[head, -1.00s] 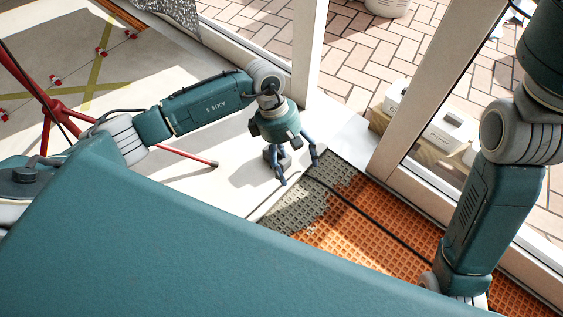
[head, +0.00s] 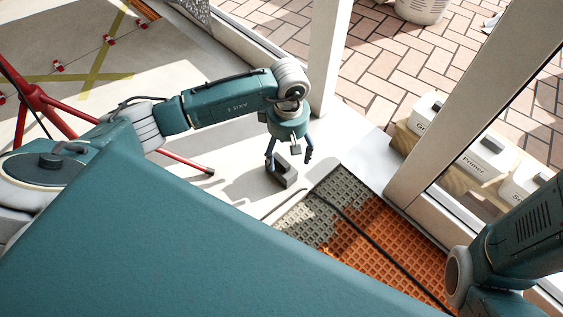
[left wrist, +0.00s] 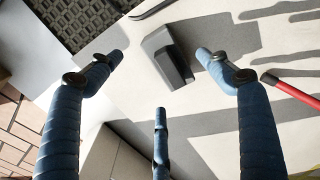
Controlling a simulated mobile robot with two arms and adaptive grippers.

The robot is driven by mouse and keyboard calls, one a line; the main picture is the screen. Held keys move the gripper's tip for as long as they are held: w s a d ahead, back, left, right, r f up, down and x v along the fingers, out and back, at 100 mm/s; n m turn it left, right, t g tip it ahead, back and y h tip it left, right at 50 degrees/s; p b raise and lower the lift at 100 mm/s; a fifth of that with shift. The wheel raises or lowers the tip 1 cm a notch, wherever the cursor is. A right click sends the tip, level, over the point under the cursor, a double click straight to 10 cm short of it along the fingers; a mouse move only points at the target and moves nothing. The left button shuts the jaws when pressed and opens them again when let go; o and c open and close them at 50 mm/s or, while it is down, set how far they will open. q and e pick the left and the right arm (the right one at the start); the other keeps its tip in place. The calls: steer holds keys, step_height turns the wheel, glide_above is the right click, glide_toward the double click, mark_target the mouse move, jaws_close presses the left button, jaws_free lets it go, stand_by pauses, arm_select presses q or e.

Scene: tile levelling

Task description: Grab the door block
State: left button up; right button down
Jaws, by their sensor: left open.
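The door block is a small grey block with a darker face (head: 284,171), lying on the pale floor beside the grid mat. My left gripper (head: 289,154) hangs over it, fingers pointing down and spread. In the left wrist view the block (left wrist: 166,57) sits between the two upper fingertips, with floor showing on both sides. The third finger stands below it in that picture. No finger clearly touches the block. My right arm shows at the lower right of the head view, but its gripper is out of the picture.
An orange grid mat (head: 388,236), partly covered in grey, lies right of the block with a dark cable across it. A white door post (head: 329,55) stands behind. A red tripod (head: 42,108) is at left. White containers (head: 487,158) stand outside.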

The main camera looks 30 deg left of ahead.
mark_target(284, 159)
arm_select(q)
steer(key=f+b, duration=0.2)
steer(key=a+f+b, duration=0.1)
steer(key=f+b, duration=0.1)
steer(key=f, duration=0.1)
steer(key=shift+w, duration=0.1)
steer(key=shift+r, duration=0.1)
steer(key=c, duration=1.9)
steer(key=shift+r, duration=0.15)
